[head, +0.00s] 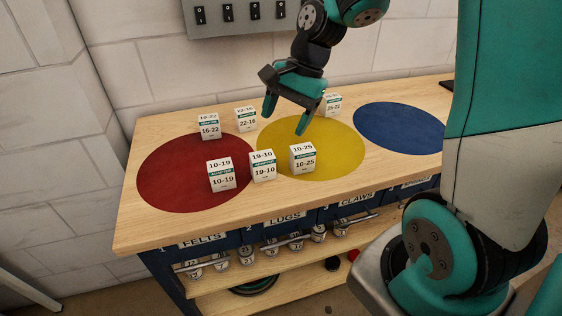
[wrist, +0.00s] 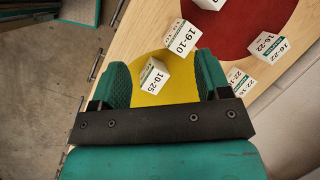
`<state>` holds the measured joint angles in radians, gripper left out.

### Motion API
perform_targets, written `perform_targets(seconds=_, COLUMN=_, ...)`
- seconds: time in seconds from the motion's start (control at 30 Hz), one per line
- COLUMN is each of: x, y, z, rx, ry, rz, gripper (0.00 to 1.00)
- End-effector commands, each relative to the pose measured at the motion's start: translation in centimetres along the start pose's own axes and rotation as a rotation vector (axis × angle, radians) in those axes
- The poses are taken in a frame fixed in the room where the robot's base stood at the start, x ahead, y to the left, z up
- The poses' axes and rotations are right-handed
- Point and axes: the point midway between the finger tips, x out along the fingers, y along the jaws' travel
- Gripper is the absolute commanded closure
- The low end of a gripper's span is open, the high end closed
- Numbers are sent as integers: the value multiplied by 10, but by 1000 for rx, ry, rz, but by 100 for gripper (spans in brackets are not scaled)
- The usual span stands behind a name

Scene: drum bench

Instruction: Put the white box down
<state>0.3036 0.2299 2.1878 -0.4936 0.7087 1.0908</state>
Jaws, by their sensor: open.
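Several white boxes with number labels stand on the bench; which one the task means cannot be told from the label. The box marked 10-25 (head: 302,158) stands upright on the front part of the yellow circle (head: 345,150). My gripper (head: 285,120) is open and empty above the yellow circle, higher than and behind that box. In the wrist view my gripper's two green fingers (wrist: 161,65) are spread, and the 10-25 box (wrist: 153,75) shows between them, apart from both.
Box 19-10 (head: 263,166) stands close left of 10-25, and 10-19 (head: 221,174) on the red circle (head: 170,175). Boxes 16-22 (head: 209,127), 22-16 (head: 246,119) and another (head: 333,104) stand farther back. The blue circle (head: 400,127) looks clear where visible.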

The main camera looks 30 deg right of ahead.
Motion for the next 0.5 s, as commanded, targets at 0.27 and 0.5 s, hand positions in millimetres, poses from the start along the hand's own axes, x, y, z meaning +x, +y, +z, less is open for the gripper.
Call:
perform_targets(seconds=0.27, x=-6, y=43, z=186, rx=-1249, ry=-45, rz=27, gripper=30)
perform_targets(seconds=0.5, x=-6, y=77, z=227, rx=-1666, ry=-72, rz=18, gripper=30)
